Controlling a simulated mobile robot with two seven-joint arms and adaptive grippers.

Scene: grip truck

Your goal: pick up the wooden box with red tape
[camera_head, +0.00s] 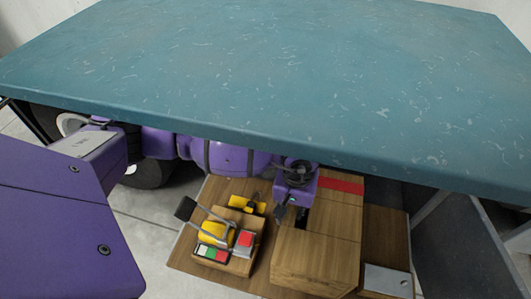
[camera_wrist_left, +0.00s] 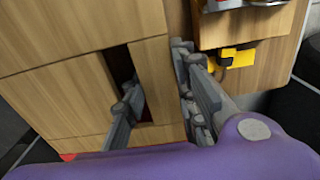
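The wooden box (camera_head: 318,262) stands on a wooden surface below the blue-green tabletop, with a strip of red tape (camera_head: 341,185) across its far end. In the left wrist view the box (camera_wrist_left: 60,95) shows a dark slot (camera_wrist_left: 118,66) in its top and a bit of red at the lower edge. My left gripper (camera_wrist_left: 160,92) is at this slot. One finger is at the slot, the other by the box's outer side, with a strip of wood between them. The fingers are apart; firm contact cannot be told. In the head view the gripper (camera_head: 290,205) is partly hidden by its purple wrist.
The large tabletop (camera_head: 280,70) overhangs the box's far end. A small wooden crate (camera_head: 238,265) with yellow, red and green items stands close left of the box. Another wooden piece (camera_head: 385,240) with a metal plate (camera_head: 388,280) is to the right.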

